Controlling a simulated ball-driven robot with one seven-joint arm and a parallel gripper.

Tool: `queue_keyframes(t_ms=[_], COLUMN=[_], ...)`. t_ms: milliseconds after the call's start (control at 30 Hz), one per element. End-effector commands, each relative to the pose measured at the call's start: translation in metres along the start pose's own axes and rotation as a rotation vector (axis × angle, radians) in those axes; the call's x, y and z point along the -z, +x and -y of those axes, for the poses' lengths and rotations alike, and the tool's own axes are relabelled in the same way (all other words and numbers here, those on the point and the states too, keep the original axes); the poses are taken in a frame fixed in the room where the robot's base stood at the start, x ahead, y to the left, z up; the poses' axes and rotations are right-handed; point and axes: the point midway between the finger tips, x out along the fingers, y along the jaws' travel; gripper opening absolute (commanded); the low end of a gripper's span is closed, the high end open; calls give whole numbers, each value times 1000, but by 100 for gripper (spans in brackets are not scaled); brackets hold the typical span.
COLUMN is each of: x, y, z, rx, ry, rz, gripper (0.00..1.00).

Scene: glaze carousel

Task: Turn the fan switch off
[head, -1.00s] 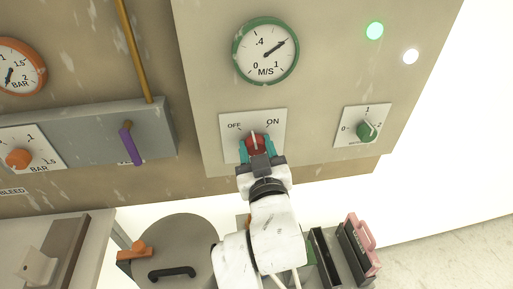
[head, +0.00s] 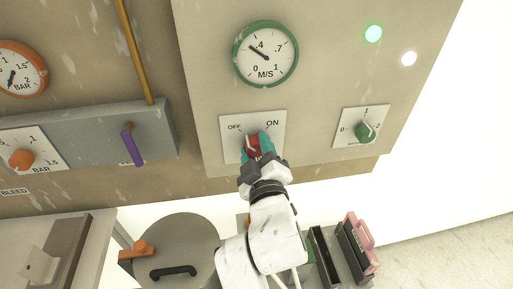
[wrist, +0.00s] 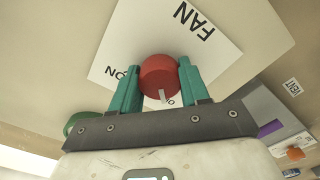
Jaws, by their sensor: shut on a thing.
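The fan switch is a round red knob (head: 252,147) on a white plate (head: 279,126) marked OFF at left and ON at right. My gripper (head: 256,147) has its teal fingers on both sides of the knob, shut on it. In the wrist view the red knob (wrist: 160,72) sits between the fingertips (wrist: 159,78), with the word FAN beyond. A pale mark on the knob points toward a partly hidden label on the side away from ON. In the head view the gripper hides part of the knob.
The green-rimmed M/S gauge (head: 265,53) above reads about .3. A green light (head: 373,33) and a white light (head: 409,59) are lit. A green knob (head: 365,131) is at right. A purple lever (head: 132,146) and orange knob (head: 21,159) are at left.

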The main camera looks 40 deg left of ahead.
Motion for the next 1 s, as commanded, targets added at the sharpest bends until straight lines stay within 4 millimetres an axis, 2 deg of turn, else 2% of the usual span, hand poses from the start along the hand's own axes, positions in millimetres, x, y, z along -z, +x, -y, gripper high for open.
queue_keyframes(t_ms=[433, 467, 500, 733, 1000], x=[-4, -4, -4, -2, -2], y=[0, 0, 0, 0, -2], z=[2, 2, 2, 1, 0], rx=[3, 3, 3, 1, 0], ry=[-12, -12, -12, -11, -10], rz=[9, 9, 9, 5, 3], gripper=[15, 46, 50, 71, 71])
